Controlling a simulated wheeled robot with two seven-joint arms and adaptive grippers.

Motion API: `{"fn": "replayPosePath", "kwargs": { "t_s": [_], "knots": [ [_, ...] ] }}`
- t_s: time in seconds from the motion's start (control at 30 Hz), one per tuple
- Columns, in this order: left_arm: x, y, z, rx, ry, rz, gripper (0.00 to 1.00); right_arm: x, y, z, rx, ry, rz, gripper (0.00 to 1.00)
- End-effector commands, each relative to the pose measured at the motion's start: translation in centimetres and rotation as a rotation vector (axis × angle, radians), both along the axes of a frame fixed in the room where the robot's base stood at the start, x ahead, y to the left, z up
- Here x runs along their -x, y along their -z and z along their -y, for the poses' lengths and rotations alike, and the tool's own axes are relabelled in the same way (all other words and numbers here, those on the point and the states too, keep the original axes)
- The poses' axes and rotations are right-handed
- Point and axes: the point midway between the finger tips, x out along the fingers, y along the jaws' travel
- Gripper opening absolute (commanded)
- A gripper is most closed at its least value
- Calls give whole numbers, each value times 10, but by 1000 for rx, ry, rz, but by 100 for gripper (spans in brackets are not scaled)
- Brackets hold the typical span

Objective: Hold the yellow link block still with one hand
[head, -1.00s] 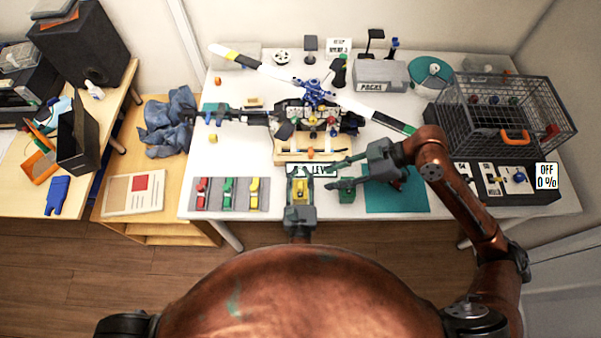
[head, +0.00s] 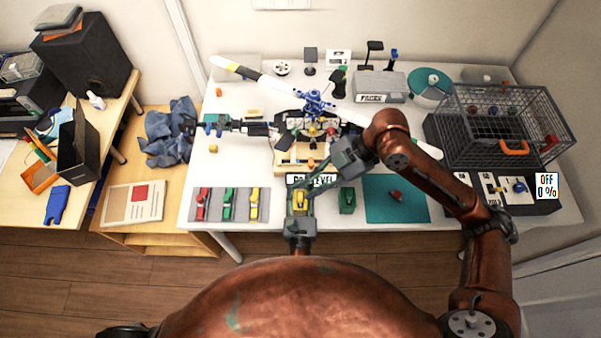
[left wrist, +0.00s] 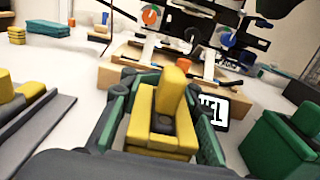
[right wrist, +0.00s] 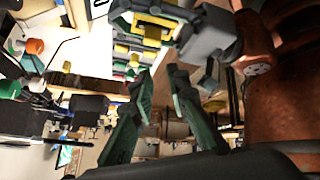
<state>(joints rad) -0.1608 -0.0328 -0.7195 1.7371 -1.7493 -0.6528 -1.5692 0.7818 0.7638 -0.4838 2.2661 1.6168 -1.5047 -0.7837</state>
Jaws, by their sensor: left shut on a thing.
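The yellow link block (head: 300,201) is at the table's front edge, between the fingers of my left gripper (head: 300,194). In the left wrist view the yellow block (left wrist: 163,129) has a raised yellow upright part, and the green-grey fingers close on its two sides. My right gripper (head: 309,181) reaches in from the upper right, its fingertips near the yellow block. In the right wrist view its fingers (right wrist: 157,85) are apart with nothing between them; the yellow block (right wrist: 152,30) and left gripper show beyond them.
A green block (head: 347,201) stands just right of the left gripper. A teal mat (head: 378,212) with a small red piece (head: 396,195) lies farther right. A grey tray (head: 241,212) with red, green and yellow pieces is at left. A drone-like assembly (head: 315,120) stands behind.

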Motion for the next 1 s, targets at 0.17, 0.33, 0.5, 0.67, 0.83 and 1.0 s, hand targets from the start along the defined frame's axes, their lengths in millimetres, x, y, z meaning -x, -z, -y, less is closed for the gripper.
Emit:
{"fn": "replayPosePath", "kwargs": {
  "t_s": [0.17,0.33,0.5,0.67,0.83,1.0],
  "knots": [
    [0,0,0,0,-1,0,0,3,-12,-23,119,-267,159,15],
    [0,0,-1,0,-1,0,0,3,-21,-34,251,-513,294,15],
    [0,0,-1,0,-1,0,0,-2,-31,-35,390,-730,402,15],
    [0,0,-1,0,-2,0,0,-8,-40,-33,491,-871,463,15],
    [0,0,-1,0,-2,0,0,-12,-44,-30,544,-939,488,15],
    [0,0,-1,0,-1,0,0,-12,-32,-29,554,-951,489,15]
  ]
}}
